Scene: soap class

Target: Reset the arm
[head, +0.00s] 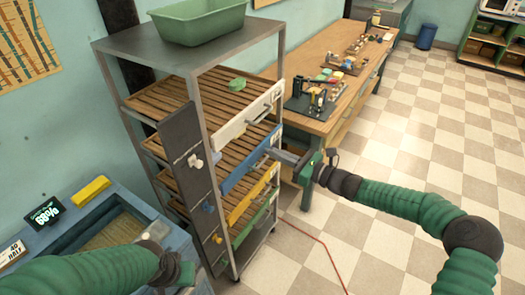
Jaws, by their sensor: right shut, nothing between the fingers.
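My right arm, in green sleeving, reaches in from the right. Its gripper (276,153) is shut and empty, its fingers pointing left at the front of the drying rack (205,62). In the picture the fingertips overlap the end of the blue shelf front (243,166); I cannot tell whether they touch it. My left arm comes in from the lower left over the blue basin. Its green and dark wrist end (186,273) shows at the bottom, but its fingers cannot be made out.
The rack has slatted shelves with white (247,112), blue, yellow (246,200) and green fronts. A green tub (198,22) stands on top; a green piece (237,84) lies on the upper slats. A wooden bench (345,100) stands behind. A red cable (328,257) crosses the open checkered floor.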

